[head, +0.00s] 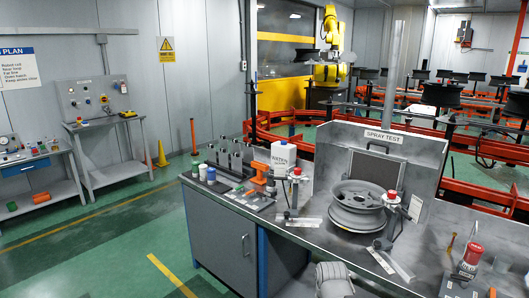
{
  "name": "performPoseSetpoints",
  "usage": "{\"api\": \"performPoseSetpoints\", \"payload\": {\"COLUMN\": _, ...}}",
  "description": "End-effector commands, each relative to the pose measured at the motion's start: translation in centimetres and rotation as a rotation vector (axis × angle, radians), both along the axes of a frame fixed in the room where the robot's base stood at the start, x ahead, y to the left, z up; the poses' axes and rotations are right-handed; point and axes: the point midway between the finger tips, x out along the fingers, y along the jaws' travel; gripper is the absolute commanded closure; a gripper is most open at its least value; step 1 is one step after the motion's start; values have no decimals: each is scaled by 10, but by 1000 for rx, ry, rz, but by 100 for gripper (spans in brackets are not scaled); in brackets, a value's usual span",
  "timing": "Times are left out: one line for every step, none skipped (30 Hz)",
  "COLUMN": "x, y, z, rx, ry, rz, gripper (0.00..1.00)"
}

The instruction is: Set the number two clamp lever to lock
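A grey metal wheel (357,207) lies flat on the grey bench, in front of the panel marked SPRAY TEST (384,136). A red-topped upright fixture (296,186) stands to the left of the wheel. A similar red-topped fixture (391,204) stands at the wheel's right, with a dark arm leaning down to the bench. These may be the clamps; I can read no number on them and cannot tell which is number two or how its lever is set. My gripper's fingers do not show in the head view.
A pale label plate (391,263) lies near the bench front. A red-capped container (471,258) stands at the right. A white jug (283,158), bottles (211,176) and an orange tool (262,173) crowd the left end. Green floor (100,240) is open at left.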

Motion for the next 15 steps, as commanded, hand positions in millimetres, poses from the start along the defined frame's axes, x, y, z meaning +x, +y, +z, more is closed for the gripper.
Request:
{"api": "performPoseSetpoints", "payload": {"x": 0, "y": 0, "z": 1, "rx": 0, "ry": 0, "rz": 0, "gripper": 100}}
{"api": "performPoseSetpoints", "payload": {"x": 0, "y": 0, "z": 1, "rx": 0, "ry": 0, "rz": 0, "gripper": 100}}
{"api": "performPoseSetpoints", "payload": {"x": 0, "y": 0, "z": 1, "rx": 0, "ry": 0, "rz": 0, "gripper": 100}}
{"api": "performPoseSetpoints", "payload": {"x": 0, "y": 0, "z": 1, "rx": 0, "ry": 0, "rz": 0, "gripper": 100}}
{"api": "performPoseSetpoints", "payload": {"x": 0, "y": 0, "z": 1, "rx": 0, "ry": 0, "rz": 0, "gripper": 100}}
{"api": "performPoseSetpoints", "payload": {"x": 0, "y": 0, "z": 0, "rx": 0, "ry": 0, "rz": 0, "gripper": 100}}
{"api": "performPoseSetpoints", "payload": {"x": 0, "y": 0, "z": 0, "rx": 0, "ry": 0, "rz": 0, "gripper": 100}}
{"api": "performPoseSetpoints", "payload": {"x": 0, "y": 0, "z": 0, "rx": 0, "ry": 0, "rz": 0, "gripper": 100}}
{"api": "performPoseSetpoints", "payload": {"x": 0, "y": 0, "z": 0, "rx": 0, "ry": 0, "rz": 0, "gripper": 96}}
{"api": "performPoseSetpoints", "payload": {"x": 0, "y": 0, "z": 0, "rx": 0, "ry": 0, "rz": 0, "gripper": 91}}
{"api": "performPoseSetpoints", "payload": {"x": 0, "y": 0, "z": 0, "rx": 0, "ry": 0, "rz": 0, "gripper": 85}}
{"api": "performPoseSetpoints", "payload": {"x": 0, "y": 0, "z": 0, "rx": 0, "ry": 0, "rz": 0, "gripper": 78}}
{"api": "performPoseSetpoints", "payload": {"x": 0, "y": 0, "z": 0, "rx": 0, "ry": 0, "rz": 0, "gripper": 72}}
{"api": "performPoseSetpoints", "payload": {"x": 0, "y": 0, "z": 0, "rx": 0, "ry": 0, "rz": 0, "gripper": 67}}
{"api": "performPoseSetpoints", "payload": {"x": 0, "y": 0, "z": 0, "rx": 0, "ry": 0, "rz": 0, "gripper": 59}}
